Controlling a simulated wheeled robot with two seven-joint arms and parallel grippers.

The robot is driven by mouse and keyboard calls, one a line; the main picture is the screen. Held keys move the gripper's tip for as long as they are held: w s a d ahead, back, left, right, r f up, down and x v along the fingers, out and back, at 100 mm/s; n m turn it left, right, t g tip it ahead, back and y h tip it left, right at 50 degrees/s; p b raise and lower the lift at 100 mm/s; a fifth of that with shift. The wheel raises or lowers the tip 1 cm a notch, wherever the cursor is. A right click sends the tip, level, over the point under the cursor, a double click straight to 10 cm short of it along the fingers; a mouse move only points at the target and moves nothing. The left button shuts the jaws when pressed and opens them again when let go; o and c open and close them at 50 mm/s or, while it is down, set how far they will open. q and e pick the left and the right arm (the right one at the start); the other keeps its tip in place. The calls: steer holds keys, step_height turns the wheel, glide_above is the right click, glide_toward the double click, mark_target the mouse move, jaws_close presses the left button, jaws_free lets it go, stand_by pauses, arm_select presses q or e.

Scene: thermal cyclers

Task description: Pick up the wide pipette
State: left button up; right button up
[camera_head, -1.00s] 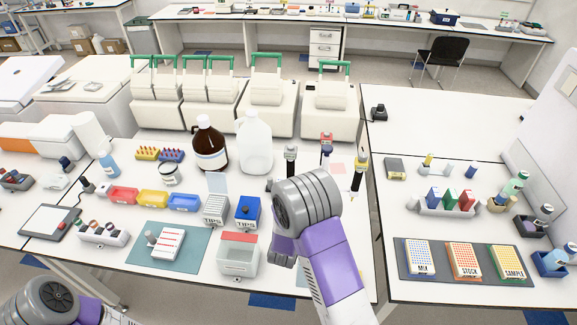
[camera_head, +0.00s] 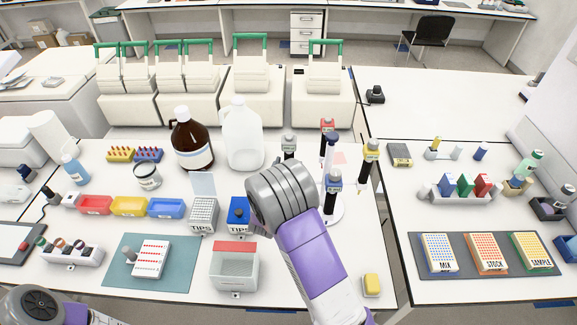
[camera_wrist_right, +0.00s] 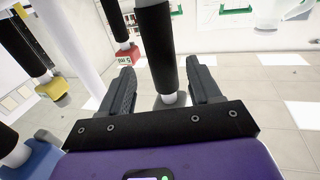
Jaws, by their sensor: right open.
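Several pipettes hang on a round white stand (camera_head: 333,207) near the right side of the middle table. They have grey (camera_head: 289,146), red (camera_head: 327,125), blue (camera_head: 334,182) and yellow (camera_head: 371,150) ends. I cannot tell for sure which one the task calls wide. In the right wrist view, my right gripper (camera_wrist_right: 163,88) is open, with a black-bodied pipette (camera_wrist_right: 156,45) standing between its fingers, apparently the grey-ended one. A gap shows beside the fingers. In the head view my right wrist hides the fingers. My left gripper is out of view.
The red-ended (camera_wrist_right: 127,55), yellow-ended (camera_wrist_right: 50,87) and blue-ended (camera_wrist_right: 35,160) pipettes hang close beside the right gripper. A yellow block (camera_head: 372,285) lies at the front edge.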

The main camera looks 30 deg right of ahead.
steer(key=p+x, duration=0.1)
steer(key=x, duration=0.4)
steer(key=shift+w+a+r, duration=0.1)
steer(key=shift+w+r, duration=0.05)
steer(key=shift+w, duration=0.1)
steer(key=c, duration=0.7)
